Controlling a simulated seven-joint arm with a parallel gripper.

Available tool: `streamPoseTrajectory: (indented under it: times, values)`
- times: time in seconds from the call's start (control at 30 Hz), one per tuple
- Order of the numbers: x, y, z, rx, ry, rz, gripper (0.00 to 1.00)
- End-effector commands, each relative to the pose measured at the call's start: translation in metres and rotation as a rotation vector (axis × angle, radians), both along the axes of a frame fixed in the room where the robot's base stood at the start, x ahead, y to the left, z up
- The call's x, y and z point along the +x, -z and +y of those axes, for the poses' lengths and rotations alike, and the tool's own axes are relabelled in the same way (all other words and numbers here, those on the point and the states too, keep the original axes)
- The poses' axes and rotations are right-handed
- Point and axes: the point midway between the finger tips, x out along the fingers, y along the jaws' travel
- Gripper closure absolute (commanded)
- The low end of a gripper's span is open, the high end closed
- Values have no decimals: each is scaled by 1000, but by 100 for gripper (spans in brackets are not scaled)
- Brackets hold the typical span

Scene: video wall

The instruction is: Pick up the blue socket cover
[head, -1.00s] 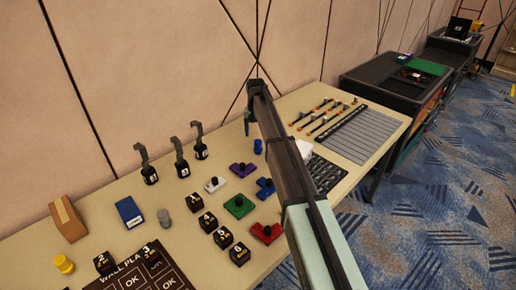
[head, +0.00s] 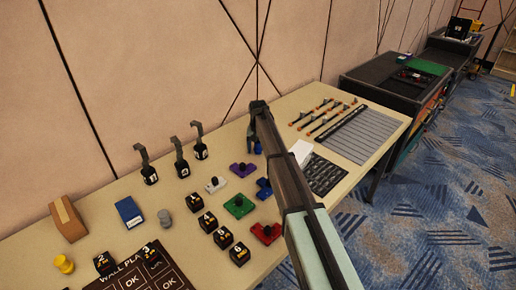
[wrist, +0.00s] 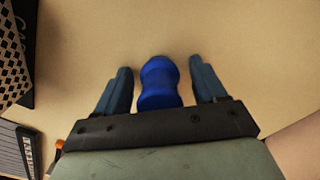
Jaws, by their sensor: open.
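The blue socket cover (wrist: 159,84) is a small, smooth, waisted piece on the tan table. In the wrist view it lies between the two fingers of my gripper (wrist: 159,68), with a gap on each side. The fingers are open, and the near end of the cover is hidden by the gripper body. In the head view, my gripper (head: 258,138) is low over the table near the wall, and only a bit of the blue cover (head: 257,148) shows beside it.
Purple (head: 241,170), green (head: 239,206), red (head: 266,233) and another blue piece (head: 264,189) with dark knobs stand nearby. A white block (head: 301,151) and dark grid panel (head: 325,174) lie right of my arm. Black hooked pieces (head: 199,142) stand left.

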Motion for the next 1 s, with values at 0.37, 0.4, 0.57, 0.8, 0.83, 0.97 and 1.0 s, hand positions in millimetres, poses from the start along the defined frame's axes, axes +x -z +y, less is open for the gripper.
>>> streamPoseTrajectory:
  times: [0.37, 0.4, 0.57, 0.8, 0.83, 0.97, 1.0]
  values:
    - [0, 0, 0, 0, 0, 0, 54]
    - [0, 0, 0, 0, 0, 0, 58]
    - [0, 0, 0, 0, 0, 0, 74]
    - [0, 0, 0, 0, 0, 0, 86]
    - [0, 0, 0, 0, 0, 0, 86]
    - [0, -3, 0, 0, 0, 0, 86]
    - [0, -5, 0, 0, 0, -1, 86]
